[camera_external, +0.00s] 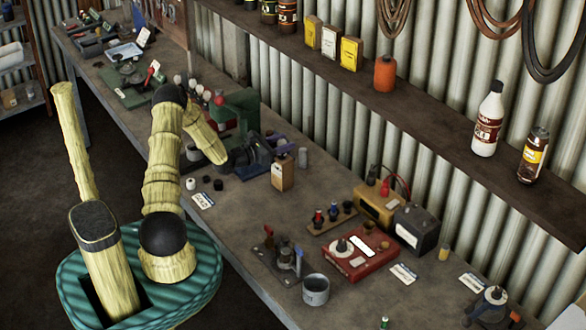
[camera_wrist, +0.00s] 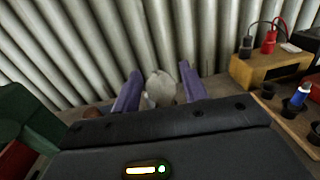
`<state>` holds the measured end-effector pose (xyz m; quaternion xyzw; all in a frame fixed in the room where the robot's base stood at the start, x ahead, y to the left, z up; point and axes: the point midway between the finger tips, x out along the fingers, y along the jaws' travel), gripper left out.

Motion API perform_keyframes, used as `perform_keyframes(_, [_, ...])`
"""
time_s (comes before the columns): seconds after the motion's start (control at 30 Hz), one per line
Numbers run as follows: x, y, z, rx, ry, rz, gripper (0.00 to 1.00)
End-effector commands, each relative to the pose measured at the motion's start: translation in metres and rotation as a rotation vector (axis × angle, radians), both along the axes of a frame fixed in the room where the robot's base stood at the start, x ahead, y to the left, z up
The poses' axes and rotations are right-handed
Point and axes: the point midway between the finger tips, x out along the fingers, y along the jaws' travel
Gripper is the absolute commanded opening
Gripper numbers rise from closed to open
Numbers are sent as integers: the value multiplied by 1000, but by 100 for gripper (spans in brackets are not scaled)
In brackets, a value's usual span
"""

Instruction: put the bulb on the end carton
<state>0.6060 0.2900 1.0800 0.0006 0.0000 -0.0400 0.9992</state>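My gripper (camera_external: 284,146) is low over the middle of the bench, pointing toward the corrugated wall. In the wrist view its two purple fingers (camera_wrist: 159,88) stand apart. A pale, rounded thing (camera_wrist: 160,89), possibly the bulb, shows between or just beyond them, with narrow gaps on both sides. Its lower part is hidden by the gripper body. A small grey cylinder (camera_external: 302,157) stands just past the fingertips; I cannot tell whether it is the same thing. On the wall shelf stand a yellow carton (camera_external: 313,31), a white carton (camera_external: 330,42) and, at the right end, another yellow carton (camera_external: 351,54).
A tan box (camera_external: 282,172) stands on the bench (camera_external: 245,225) just in front of my gripper. An orange bottle (camera_external: 385,74) is right of the shelf cartons. The battery unit (camera_external: 378,206) and red case (camera_external: 358,258) are to the right. The shelf (camera_external: 430,115) overhangs the bench's back.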

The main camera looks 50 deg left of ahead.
Motion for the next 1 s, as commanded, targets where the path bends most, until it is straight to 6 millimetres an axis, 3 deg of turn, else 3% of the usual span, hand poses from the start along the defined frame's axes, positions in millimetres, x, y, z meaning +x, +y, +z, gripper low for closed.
perform_keyframes(0.47, [-5, 1, 2, 0, 0, 2, 52])
perform_keyframes(1.0, [-101, 9, 0, 0, 1, 4, 52])
